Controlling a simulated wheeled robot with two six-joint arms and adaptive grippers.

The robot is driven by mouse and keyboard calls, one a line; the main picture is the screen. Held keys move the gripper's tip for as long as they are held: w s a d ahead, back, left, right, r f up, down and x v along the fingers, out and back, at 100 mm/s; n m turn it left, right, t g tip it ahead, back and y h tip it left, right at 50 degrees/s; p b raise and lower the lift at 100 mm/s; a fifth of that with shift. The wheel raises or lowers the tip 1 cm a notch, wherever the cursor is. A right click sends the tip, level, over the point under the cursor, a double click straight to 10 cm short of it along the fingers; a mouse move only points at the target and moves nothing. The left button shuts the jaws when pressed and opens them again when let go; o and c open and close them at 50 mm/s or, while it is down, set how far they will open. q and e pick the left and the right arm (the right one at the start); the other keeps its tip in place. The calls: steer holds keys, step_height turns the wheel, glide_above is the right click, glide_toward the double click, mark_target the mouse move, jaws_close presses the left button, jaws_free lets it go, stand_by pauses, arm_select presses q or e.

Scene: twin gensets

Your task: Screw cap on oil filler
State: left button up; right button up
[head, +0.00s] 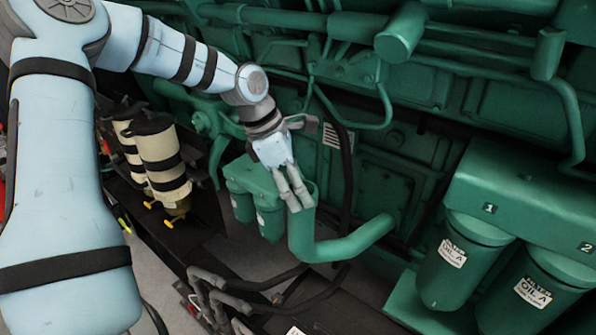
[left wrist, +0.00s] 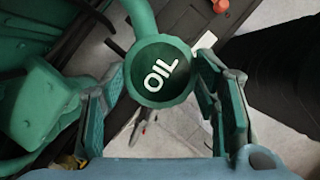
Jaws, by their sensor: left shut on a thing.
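The round dark green oil cap (left wrist: 161,70), lettered OIL in white, faces the camera in the left wrist view. It sits at the end of the green filler pipe (left wrist: 141,18), which also shows in the head view as a bent pipe (head: 335,248). My left gripper (head: 297,202) is at the upright mouth of this pipe. In the head view the fingers mostly hide the cap. How far it is threaded cannot be told. My right gripper is not in view.
The green engine block (head: 440,110) rises behind the pipe. Oil filters (head: 458,262) marked OIL A hang at the right, and smaller green canisters (head: 240,200) stand left of the pipe. Cream canisters (head: 160,155) are at the left. Dark hoses (head: 290,290) run below.

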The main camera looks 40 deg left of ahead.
arm_select(q)
steer(key=shift+a+r+m+p, duration=0.1)
steer(key=shift+m+p, duration=0.55)
steer(key=shift+m, duration=0.25)
steer(key=shift+w+f+m+g+h+b, duration=0.2)
steer(key=shift+m+g, duration=0.1)
steer(key=shift+m, duration=0.3)
steer(key=shift+w+f+m+g+h+b, duration=0.1)
steer(key=shift+m+g+h+b, duration=0.15)
steer(key=shift+m, duration=0.35)
steer(key=shift+s+r, duration=0.2)
steer(key=shift+w+f+m+g, duration=0.15)
steer(key=shift+m+g, duration=0.2)
steer(key=shift+m, duration=0.45)
steer(key=shift+w+m+g+b, duration=0.1)
steer(key=shift+m+g+b, duration=0.25)
steer(key=shift+m, duration=0.55)
steer(key=shift+m+g, duration=0.25)
steer(key=shift+m, duration=0.55)
steer(key=o, duration=1.3)
steer(key=shift+c, duration=0.2)
steer(key=shift+c, duration=0.4)
